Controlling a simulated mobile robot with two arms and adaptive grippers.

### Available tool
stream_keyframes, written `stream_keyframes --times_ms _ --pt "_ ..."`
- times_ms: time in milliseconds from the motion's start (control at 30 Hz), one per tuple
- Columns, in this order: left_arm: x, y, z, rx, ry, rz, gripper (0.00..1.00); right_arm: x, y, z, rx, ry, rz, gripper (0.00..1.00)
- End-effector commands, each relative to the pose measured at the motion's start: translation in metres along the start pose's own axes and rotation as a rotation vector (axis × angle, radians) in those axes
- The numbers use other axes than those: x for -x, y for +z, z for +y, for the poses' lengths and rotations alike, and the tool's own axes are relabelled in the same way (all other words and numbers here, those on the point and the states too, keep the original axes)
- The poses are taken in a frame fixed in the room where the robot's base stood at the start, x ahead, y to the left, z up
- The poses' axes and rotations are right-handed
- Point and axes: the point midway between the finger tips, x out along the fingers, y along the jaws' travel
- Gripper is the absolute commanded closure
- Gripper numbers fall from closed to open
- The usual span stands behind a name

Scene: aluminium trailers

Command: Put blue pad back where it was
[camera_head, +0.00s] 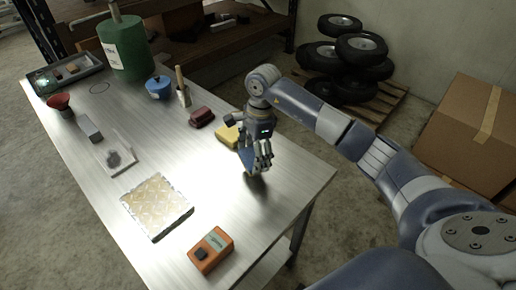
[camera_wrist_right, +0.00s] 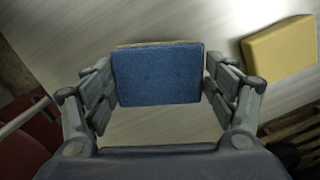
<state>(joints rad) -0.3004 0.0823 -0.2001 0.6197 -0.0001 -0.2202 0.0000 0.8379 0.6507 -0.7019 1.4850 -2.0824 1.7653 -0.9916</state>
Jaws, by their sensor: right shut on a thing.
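The blue pad (camera_wrist_right: 157,75) is held between the fingers of my right gripper (camera_wrist_right: 157,85), one finger on each side of it. In the head view the right gripper (camera_head: 257,158) is over the right part of the metal table (camera_head: 190,135), and a small part of the blue pad (camera_head: 246,158) shows at its fingers. A dark shadow lies below the gripper; I cannot tell whether the pad touches the table. A yellow pad (camera_head: 228,135) lies just behind the gripper, and a dark red pad (camera_head: 202,117) lies farther back. My left gripper is not in view.
An orange device (camera_head: 211,250) and a patterned plate (camera_head: 157,206) are at the front. A green canister (camera_head: 125,50), a blue pot (camera_head: 159,87), a brush holder (camera_head: 183,97) and a grey tray (camera_head: 66,73) stand toward the back. The table's right edge is close to the gripper.

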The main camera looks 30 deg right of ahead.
Motion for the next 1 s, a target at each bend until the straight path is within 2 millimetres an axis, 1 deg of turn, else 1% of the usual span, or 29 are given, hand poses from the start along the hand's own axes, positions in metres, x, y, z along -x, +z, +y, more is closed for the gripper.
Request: stream_keyframes --times_ms 33,133,400,500,633,733,900,1000 --pt "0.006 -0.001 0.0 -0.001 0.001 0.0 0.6 0.003 -0.005 -0.007 -0.003 0.0 -0.004 0.44" --pt "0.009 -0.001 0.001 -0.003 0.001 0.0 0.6 0.002 -0.015 -0.018 -0.001 -0.001 -0.002 0.44" --pt "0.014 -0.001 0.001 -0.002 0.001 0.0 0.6 0.001 -0.028 -0.031 0.001 -0.001 -0.003 0.44" --pt "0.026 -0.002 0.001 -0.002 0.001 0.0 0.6 -0.017 -0.028 -0.028 0.001 0.005 -0.003 0.44" --pt "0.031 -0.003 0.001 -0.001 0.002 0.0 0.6 -0.031 -0.03 -0.029 0.001 0.001 -0.003 0.44" --pt "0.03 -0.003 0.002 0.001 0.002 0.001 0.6 -0.035 -0.031 -0.029 0.003 -0.001 -0.002 0.44" --pt "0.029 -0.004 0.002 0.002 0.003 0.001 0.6 -0.036 -0.031 -0.029 0.003 -0.001 -0.002 0.44" --pt "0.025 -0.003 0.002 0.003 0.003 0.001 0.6 -0.039 -0.032 -0.029 0.002 -0.002 -0.001 0.44"
